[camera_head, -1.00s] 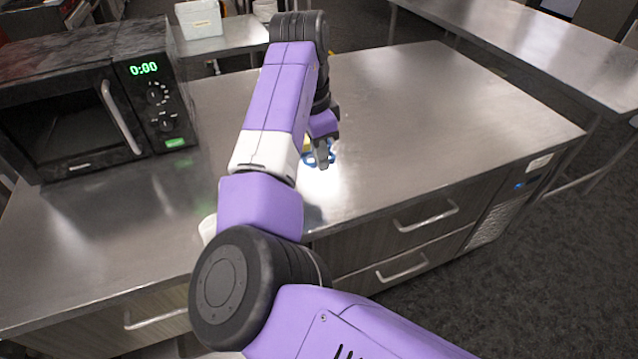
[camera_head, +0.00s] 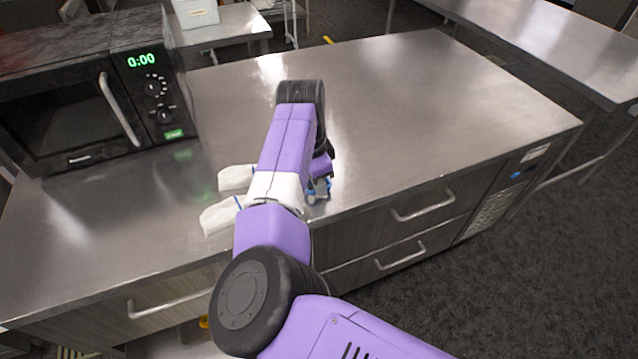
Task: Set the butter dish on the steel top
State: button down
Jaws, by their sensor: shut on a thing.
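The steel top (camera_head: 420,110) is a broad, shiny counter surface with drawers below. I cannot tell whether the held thing touches the steel top.
A black microwave (camera_head: 70,105) reading 0:00 stands at the left. The steel top's right half is clear. Another steel table (camera_head: 550,45) stands behind right.

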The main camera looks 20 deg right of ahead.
jog(key=shift+f, duration=0.1)
jog(key=c, duration=1.6)
grip_release()
jog(key=shift+o, duration=0.2)
notch_tip(320, 180, up, 12)
jog(key=a+b, duration=0.1)
jog(key=b, duration=0.1)
jog(key=shift+a, duration=0.3)
